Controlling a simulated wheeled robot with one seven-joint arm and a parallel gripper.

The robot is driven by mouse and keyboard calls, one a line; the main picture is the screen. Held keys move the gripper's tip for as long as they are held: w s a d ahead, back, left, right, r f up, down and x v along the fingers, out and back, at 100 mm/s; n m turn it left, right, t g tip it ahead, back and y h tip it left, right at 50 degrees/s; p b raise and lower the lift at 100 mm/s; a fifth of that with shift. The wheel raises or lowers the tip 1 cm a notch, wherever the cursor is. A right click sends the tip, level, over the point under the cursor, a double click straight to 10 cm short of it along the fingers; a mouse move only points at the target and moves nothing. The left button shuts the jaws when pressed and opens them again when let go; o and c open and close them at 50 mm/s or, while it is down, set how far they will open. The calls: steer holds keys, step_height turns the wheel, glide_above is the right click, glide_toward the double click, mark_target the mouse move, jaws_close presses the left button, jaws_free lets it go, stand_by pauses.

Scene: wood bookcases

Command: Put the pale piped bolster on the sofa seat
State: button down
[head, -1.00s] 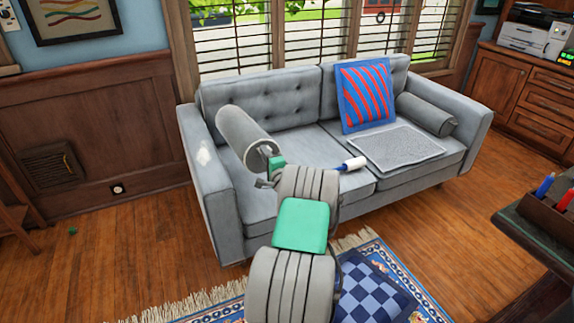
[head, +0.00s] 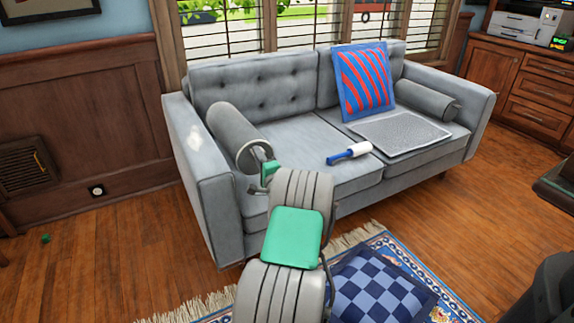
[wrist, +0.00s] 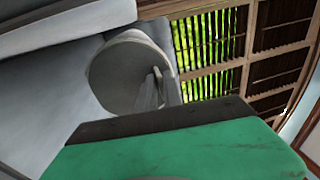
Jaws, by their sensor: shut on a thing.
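The pale grey bolster (head: 228,132) with a piped round end is at the left end of the grey sofa, close to the left armrest. It is tilted, its near end lower in the picture. My gripper (head: 262,158) is shut on its near end. In the wrist view the bolster's round end (wrist: 112,72) faces my gripper (wrist: 153,90). The sofa seat (head: 300,138) lies below and beside the bolster. I cannot tell whether the bolster touches the seat, as its underside is hidden.
A lint roller (head: 348,153) lies mid-seat. A grey mat (head: 402,132), a striped red and blue cushion (head: 364,82) and another grey bolster (head: 428,101) occupy the right part. A checked cushion (head: 375,295) lies on the rug. The seat between bolster and roller is clear.

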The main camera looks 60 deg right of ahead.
step_height(320, 180, down, 10)
steer(key=b, duration=0.4)
steer(key=shift+r, duration=0.3)
steer(key=c, duration=1.5)
jaws_free()
steer(key=shift+a, duration=0.1)
glide_toward(255, 171)
steer(key=shift+b+v, duration=0.35)
steer(key=shift+v, duration=2.65)
